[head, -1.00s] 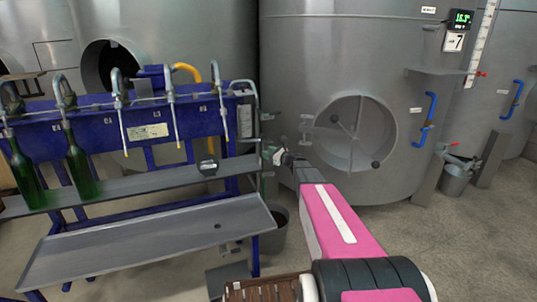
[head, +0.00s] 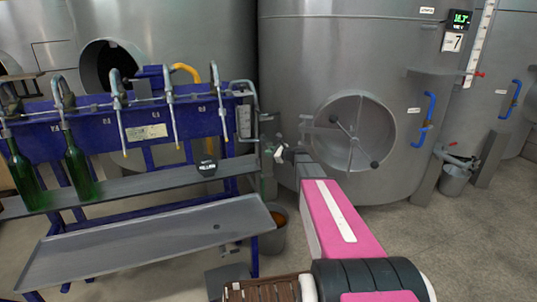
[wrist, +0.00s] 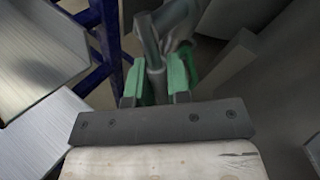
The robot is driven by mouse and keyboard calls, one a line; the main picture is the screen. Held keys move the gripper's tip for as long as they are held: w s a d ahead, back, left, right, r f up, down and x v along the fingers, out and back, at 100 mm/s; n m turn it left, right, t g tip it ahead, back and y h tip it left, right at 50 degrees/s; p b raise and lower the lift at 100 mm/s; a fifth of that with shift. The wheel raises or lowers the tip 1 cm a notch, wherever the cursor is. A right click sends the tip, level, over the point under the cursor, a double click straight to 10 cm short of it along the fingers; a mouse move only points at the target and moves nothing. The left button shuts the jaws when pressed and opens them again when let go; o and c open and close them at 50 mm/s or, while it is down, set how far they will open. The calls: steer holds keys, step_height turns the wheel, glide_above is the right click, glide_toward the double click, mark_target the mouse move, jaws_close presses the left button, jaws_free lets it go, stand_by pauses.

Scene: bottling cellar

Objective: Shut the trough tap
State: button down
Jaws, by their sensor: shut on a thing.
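My gripper (head: 280,154) is at the right end of the blue bottle-filling rack (head: 100,132), above a grey bucket (head: 272,241). In the wrist view its green-padded fingers (wrist: 157,80) are shut on a grey rod-like part, which I take to be the handle of the trough tap (wrist: 151,45). A larger grey body shows behind that handle, partly in shadow. In the head view the tap is small and largely hidden by my gripper and arm, so I cannot tell its exact angle. Something orange-brown shows inside the bucket.
Two green bottles (head: 79,170) stand under spouts on the rack's shelf at the left. A grey sloping tray (head: 150,240) lies below. A large steel tank (head: 330,60) with a round hatch stands behind my arm.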

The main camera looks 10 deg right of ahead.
steer(key=n+h, duration=0.1)
steer(key=d+r+n+h, duration=0.1)
steer(key=n+g+h, duration=0.1)
steer(key=shift+w+d+r+n, duration=0.1)
steer(key=shift+d+r+n, duration=0.2)
steer(key=n+h, duration=0.1)
steer(key=r+n+h, duration=0.1)
steer(key=h, duration=0.1)
steer(key=shift+w+d+r, duration=0.1)
steer(key=shift+d+r, duration=0.1)
steer(key=shift+d, duration=0.1)
steer(key=shift+d+r+n+h, duration=0.1)
steer(key=shift+r+n+h, duration=0.35)
steer(key=shift+n+h, duration=0.5)
steer(key=c, duration=1.1)
jaws_free()
steer(key=shift+r, duration=0.15)
steer(key=v, duration=1)
steer(key=shift+s, duration=0.35)
